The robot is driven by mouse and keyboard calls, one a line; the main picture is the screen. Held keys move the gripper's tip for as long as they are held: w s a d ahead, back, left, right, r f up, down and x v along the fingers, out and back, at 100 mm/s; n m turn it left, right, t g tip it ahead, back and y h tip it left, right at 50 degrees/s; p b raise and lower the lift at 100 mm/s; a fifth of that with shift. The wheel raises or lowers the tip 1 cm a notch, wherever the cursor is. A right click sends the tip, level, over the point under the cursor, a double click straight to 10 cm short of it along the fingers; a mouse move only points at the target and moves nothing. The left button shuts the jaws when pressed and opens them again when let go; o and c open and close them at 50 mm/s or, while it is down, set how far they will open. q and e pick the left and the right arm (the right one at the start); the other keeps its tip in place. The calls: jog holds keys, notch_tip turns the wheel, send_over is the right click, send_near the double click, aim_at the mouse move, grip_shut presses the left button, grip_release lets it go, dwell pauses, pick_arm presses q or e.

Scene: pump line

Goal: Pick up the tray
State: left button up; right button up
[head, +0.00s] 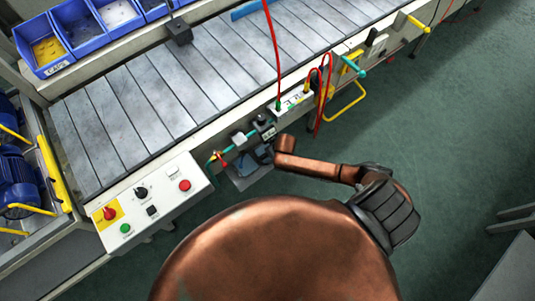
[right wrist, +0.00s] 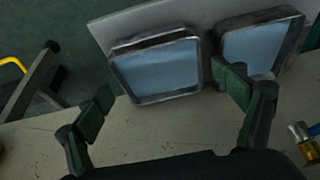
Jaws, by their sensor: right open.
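What may be the tray is a grey plate (right wrist: 200,17) carrying two framed blue-grey rectangles (right wrist: 158,70), at the top of the right wrist view. My right gripper (right wrist: 165,84) is open, one finger at each side of the left rectangle's lower part. The right finger overlaps the second rectangle (right wrist: 262,48); I cannot tell whether it touches. Nothing is held between the fingers. In the head view my right arm reaches to the conveyor's near side, where a small blue-grey patch (head: 256,160) shows by the wrist. My left gripper is not in view.
A grey slatted conveyor (head: 200,80) runs diagonally across the head view. A white control box (head: 155,203) with buttons is at lower left. Blue bins (head: 45,50) stand at top left. Red cables (head: 275,50) hang near the arm. Green floor (head: 440,130) is open at right.

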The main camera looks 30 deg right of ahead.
notch_tip(320, 180, down, 2)
jog(key=shift+w, duration=0.15)
jog(key=c, duration=1)
jog(key=shift+r, duration=0.15)
